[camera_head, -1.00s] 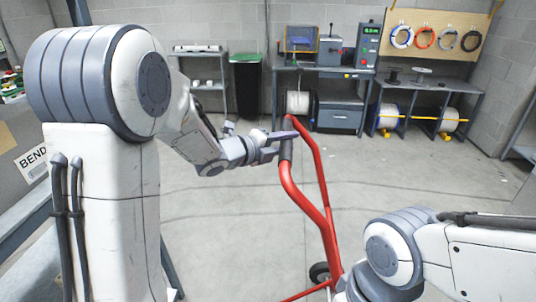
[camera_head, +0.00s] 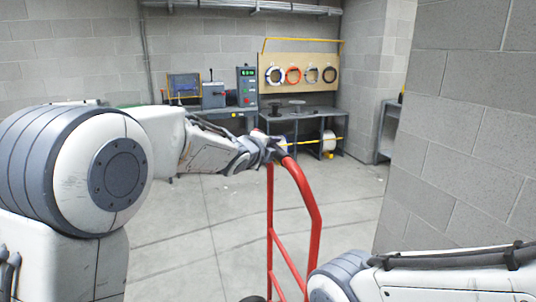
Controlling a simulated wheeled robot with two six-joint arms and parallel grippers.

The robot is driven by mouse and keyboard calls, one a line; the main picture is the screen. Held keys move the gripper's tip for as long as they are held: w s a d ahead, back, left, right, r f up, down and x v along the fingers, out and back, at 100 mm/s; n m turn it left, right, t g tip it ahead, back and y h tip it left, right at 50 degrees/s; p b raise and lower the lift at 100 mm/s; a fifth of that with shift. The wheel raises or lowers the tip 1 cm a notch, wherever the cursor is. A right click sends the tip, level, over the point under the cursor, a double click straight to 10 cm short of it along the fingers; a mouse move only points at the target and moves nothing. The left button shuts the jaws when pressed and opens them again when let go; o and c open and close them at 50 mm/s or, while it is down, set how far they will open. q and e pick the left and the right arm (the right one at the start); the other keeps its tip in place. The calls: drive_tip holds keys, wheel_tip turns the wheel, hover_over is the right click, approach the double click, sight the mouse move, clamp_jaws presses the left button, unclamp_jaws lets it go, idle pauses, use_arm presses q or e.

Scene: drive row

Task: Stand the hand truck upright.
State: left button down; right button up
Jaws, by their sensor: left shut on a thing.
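The red hand truck (camera_head: 312,208) stands in the middle of the view, its frame rising steeply. Its lower part runs out of the picture at the bottom, so I cannot tell how its base rests. My left gripper (camera_head: 272,150) is shut on the dark grip at the top of its handle. My right arm (camera_head: 430,278) comes in at the lower right, near the truck's lower frame. The right gripper is not visible.
A workbench (camera_head: 300,115) with machines and spools stands at the back wall, below a board of coiled cables (camera_head: 300,73). A grey block wall (camera_head: 465,140) rises close on the right. The floor (camera_head: 180,235) left of the truck is clear.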

use_arm(q)
drive_tip(key=shift+w+d, duration=0.2)
drive_tip(key=shift+d, duration=0.45)
drive_tip(key=c, duration=0.5)
unclamp_jaws()
drive_tip(key=shift+d, duration=0.1)
drive_tip(key=shift+s+a, duration=0.25)
drive_tip(key=shift+s, duration=0.05)
drive_tip(key=v, duration=0.9)
drive_tip(key=shift+s+a, duration=0.25)
drive_tip(key=shift+s, duration=0.1)
drive_tip(key=shift+s+r, duration=0.1)
